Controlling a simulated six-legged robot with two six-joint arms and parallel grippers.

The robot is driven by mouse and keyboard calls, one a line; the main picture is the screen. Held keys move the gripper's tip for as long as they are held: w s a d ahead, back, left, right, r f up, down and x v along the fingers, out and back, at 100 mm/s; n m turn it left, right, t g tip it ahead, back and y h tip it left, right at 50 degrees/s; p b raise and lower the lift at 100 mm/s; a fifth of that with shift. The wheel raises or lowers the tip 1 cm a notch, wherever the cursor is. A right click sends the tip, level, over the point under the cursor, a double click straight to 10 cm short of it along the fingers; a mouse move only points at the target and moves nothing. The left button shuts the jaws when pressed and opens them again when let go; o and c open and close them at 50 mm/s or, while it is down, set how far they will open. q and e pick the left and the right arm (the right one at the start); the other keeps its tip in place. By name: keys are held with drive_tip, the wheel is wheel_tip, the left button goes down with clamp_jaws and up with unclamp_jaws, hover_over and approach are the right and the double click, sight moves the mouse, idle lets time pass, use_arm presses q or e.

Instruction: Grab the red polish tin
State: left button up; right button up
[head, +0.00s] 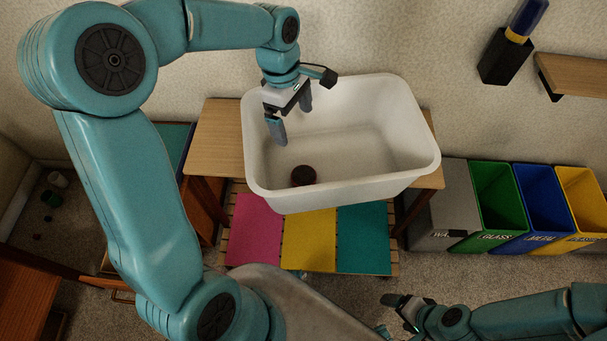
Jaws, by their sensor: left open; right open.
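A small round dark red-brown tin (304,175) lies inside the white bin (330,193), on its floor near the front left. It looks like the red polish tin. My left gripper (292,121) is open and empty over the left part of the bin, above and behind the tin, apart from it. My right gripper (391,306) is low at the bottom of the head view, away from the bin; its fingers are small and hold nothing that I can see.
The bin stands on a wooden table (222,138). Pink, yellow and teal panels (310,240) lie on a slatted shelf below. Grey, green, blue and yellow recycling bins (497,205) stand at the right. A wall shelf (575,75) and a dark holder (505,58) are at upper right.

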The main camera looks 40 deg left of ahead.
use_arm(q)
drive_tip(key=b, duration=0.3)
hover_over(304, 175)
drive_tip(key=a, duration=0.3)
wheel_tip(304, 175, down, 5)
drive_tip(key=d+f+b, duration=0.1)
drive_tip(key=f, duration=0.4)
drive_tip(key=d+f+b, duration=0.1)
drive_tip(key=f+b, duration=0.1)
drive_tip(key=f, duration=0.4)
drive_tip(key=f+b, duration=0.1)
drive_tip(key=f, duration=0.5)
drive_tip(key=shift+s+d+b, duration=0.15)
drive_tip(key=shift+d+b, duration=0.2)
drive_tip(key=shift+d, duration=0.05)
drive_tip(key=shift+r, duration=0.1)
use_arm(e)
wheel_tip(304, 175, down, 9)
drive_tip(key=shift+w+f, duration=0.15)
drive_tip(key=shift+w, duration=0.1)
drive_tip(key=shift+a, duration=0.1)
use_arm(q)
drive_tip(key=c, duration=1.1)
